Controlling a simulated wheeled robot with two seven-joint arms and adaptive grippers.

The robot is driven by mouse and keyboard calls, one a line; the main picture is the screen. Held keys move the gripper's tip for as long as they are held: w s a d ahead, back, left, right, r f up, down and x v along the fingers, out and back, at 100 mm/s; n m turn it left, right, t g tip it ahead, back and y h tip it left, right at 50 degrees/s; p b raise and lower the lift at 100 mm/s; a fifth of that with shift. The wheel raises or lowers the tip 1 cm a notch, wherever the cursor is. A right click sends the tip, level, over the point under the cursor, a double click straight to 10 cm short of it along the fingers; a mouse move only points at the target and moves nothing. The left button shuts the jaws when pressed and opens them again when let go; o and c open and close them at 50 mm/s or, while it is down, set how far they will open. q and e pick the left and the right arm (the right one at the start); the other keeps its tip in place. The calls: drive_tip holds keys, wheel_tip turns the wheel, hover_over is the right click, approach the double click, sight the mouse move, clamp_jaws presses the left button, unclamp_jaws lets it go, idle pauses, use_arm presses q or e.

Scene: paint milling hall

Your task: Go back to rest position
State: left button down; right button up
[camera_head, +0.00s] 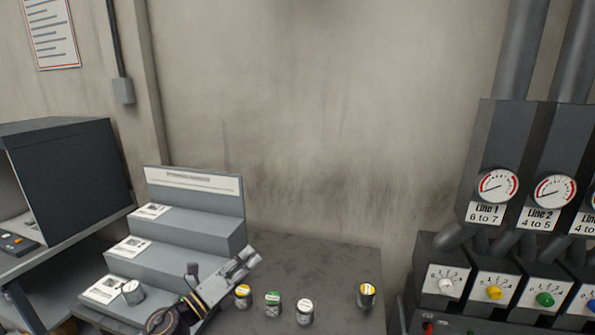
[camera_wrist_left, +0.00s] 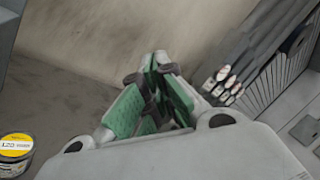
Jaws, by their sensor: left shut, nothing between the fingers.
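My left gripper (camera_head: 252,260) is in the lower left middle of the head view, over the dark table in front of the grey stepped rack (camera_head: 228,206). Its fingers are shut with nothing between them. In the left wrist view, the gripper (camera_wrist_left: 158,68) shows its green finger pads close together. My right gripper is in neither view.
Cans with yellow (camera_head: 243,299), green (camera_head: 273,308) and white (camera_head: 304,316) lids stand near the gripper. Another yellow-lidded can (camera_head: 366,299) stands apart to the right. A white can (camera_head: 133,293) sits on the rack's lowest step. A gauge panel (camera_head: 490,226) stands at right.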

use_arm(q)
drive_tip(key=s+a+f+n+g+y, duration=0.1)
drive_tip(key=s+a+f+n+y, duration=0.2)
drive_tip(key=a+f+n+y, duration=0.65)
drive_tip(key=s+a+f+n+g+y, duration=0.1)
drive_tip(key=s+a+f+n+y, duration=0.25)
drive_tip(key=n, duration=1.05)
drive_tip(key=s+d+f+n+g, duration=0.2)
drive_tip(key=s+f+n+g, duration=0.25)
drive_tip(key=s+f, duration=0.4)
drive_tip(key=s+d+f+n+g, duration=0.1)
drive_tip(key=s+f+n+g, duration=0.35)
drive_tip(key=s, duration=0.65)
drive_tip(key=s+f+m+g, duration=0.2)
drive_tip(key=s+f, duration=0.1)
drive_tip(key=f, duration=3.1)
drive_tip(key=s+a+f, duration=0.2)
drive_tip(key=s+f, duration=0.7)
drive_tip(key=s, duration=0.2)
drive_tip(key=s+a+f+g, duration=0.1)
drive_tip(key=s+a+f, duration=0.1)
drive_tip(key=s+f, duration=0.7)
drive_tip(key=shift+s+f+g, duration=0.3)
drive_tip(key=shift+s, duration=0.8)
